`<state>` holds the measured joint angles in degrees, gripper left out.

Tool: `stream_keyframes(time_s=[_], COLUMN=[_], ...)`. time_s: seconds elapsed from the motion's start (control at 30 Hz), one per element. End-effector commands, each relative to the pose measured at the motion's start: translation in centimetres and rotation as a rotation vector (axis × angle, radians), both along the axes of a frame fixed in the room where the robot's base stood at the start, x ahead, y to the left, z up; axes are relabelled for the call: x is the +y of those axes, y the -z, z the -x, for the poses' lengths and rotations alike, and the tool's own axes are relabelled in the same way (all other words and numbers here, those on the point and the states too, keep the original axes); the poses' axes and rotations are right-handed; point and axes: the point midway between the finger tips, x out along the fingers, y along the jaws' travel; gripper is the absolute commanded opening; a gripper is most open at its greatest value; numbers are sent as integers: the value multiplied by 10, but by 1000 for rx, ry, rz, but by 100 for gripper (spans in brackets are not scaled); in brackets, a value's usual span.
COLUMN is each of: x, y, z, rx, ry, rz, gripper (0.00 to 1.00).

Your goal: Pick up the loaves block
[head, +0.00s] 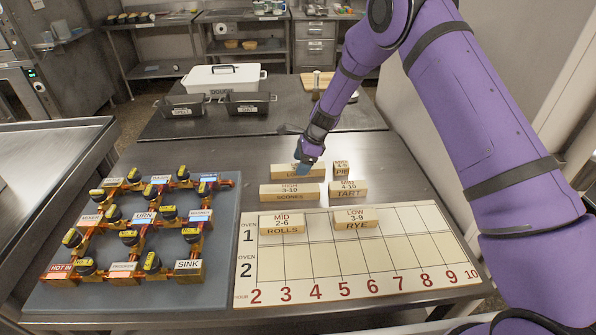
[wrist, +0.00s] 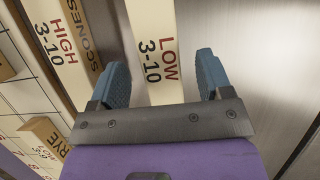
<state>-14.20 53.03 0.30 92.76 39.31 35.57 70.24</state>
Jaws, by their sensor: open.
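The loaves block (head: 283,171) is a long pale wooden block at the back of the group of blocks. My gripper (head: 305,165) is over the block, pointing down. In the wrist view my gripper (wrist: 163,75) is open, with one blue finger on each side of the block. Gaps show between fingers and block. I cannot tell how far down the fingers reach.
The scones block (head: 290,192) lies just in front, with the tart block (head: 348,189) and pie block (head: 341,169) to the right. Rolls (head: 281,223) and rye (head: 355,218) blocks lie on the oven grid board (head: 430,240). A brass valve panel (head: 130,225) is at left.

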Motion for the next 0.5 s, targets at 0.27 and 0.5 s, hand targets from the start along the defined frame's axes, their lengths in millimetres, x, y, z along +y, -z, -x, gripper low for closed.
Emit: stream_keyframes(time_s=[0.27,0.5], x=[11,11], y=[24,23], z=[0,0], rx=[-1,-1], ry=[-1,-1], rz=[-1,-1], gripper=[72,52])
